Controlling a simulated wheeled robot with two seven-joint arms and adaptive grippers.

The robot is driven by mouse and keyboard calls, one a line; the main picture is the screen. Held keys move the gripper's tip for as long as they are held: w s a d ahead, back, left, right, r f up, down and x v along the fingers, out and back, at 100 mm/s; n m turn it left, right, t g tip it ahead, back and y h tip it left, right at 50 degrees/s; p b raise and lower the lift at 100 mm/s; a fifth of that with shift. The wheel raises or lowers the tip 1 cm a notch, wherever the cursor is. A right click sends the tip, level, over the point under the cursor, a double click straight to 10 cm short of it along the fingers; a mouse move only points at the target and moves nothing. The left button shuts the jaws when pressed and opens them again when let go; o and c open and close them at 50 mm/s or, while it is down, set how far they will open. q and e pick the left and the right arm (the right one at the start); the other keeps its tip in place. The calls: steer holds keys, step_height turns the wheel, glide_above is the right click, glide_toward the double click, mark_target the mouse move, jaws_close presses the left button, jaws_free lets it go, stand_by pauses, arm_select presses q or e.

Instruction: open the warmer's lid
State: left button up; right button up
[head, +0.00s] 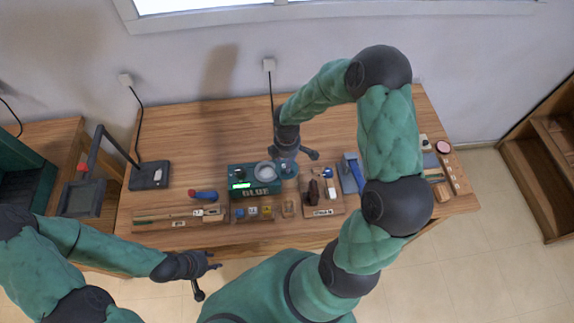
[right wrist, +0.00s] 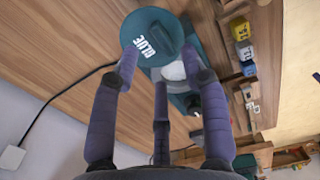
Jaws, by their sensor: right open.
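The glue warmer (head: 240,178) is a dark green box with a lit green display and GLUE lettering on its front. It stands near the middle of the table, with a round grey part (head: 265,171) on top. In the right wrist view, a round green disc marked GLUE (right wrist: 150,30) partly covers a pale round part (right wrist: 174,72). I cannot tell if this disc is the lid, or how far it is raised. My right gripper (head: 290,160) is open over the warmer's right side; its fingers (right wrist: 160,75) are spread near the disc. My left gripper (head: 210,265) is before the table's front edge, away from the warmer.
A wooden tray of dark tools (head: 322,207) and a blue item (head: 352,172) are to the warmer's right. Small coloured boxes (head: 253,211) lie in front. A red-and-blue tool (head: 203,195) and a black stand (head: 149,175) are to the left. The table's back is clear.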

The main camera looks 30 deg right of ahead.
step_height(320, 180, up, 7)
stand_by(0.3)
stand_by(0.5)
